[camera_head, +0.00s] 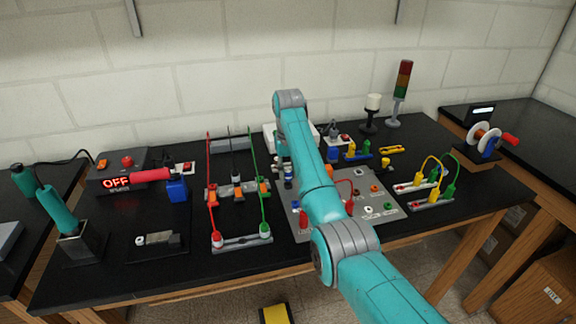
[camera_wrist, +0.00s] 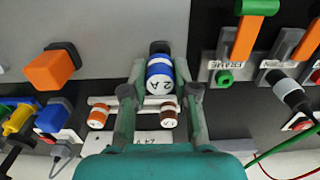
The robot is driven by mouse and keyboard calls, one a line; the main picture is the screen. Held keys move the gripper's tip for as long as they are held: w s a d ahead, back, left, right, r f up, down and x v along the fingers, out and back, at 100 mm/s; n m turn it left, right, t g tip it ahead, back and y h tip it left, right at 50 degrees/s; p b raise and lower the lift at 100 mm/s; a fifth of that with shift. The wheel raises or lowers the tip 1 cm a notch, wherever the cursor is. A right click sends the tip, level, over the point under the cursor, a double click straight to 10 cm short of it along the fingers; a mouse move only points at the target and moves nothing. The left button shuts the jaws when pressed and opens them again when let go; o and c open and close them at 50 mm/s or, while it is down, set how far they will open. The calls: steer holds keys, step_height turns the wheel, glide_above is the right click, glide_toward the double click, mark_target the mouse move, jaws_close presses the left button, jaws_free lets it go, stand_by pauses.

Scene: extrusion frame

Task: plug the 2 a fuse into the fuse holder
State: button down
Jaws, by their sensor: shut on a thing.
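In the wrist view, my gripper (camera_wrist: 160,67) is closed around the 2 A fuse (camera_wrist: 159,84), a blue cylinder with white bands and a "2 A" label. One finger lies on each side of it. A dark round part shows at the fuse's far end; I cannot tell whether it is the fuse's own end or the fuse holder. I cannot make out the fuse holder for certain. In the head view, my arm hides most of the gripper, and a small blue and white piece (camera_head: 288,181) shows by the grey panel (camera_head: 292,222).
An orange-banded fuse (camera_wrist: 98,116) and a brown-banded fuse (camera_wrist: 168,116) sit in a pale rack below the held fuse. An orange block (camera_wrist: 50,72) is at left. Orange-levered terminals (camera_wrist: 242,40) stand close at right. Red and green cables (camera_head: 252,165) rise left of my arm.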

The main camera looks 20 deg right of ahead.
steer(key=shift+f, duration=0.6)
steer(key=shift+f, duration=0.45)
stand_by(1.5)
steer(key=c, duration=0.8)
jaws_free()
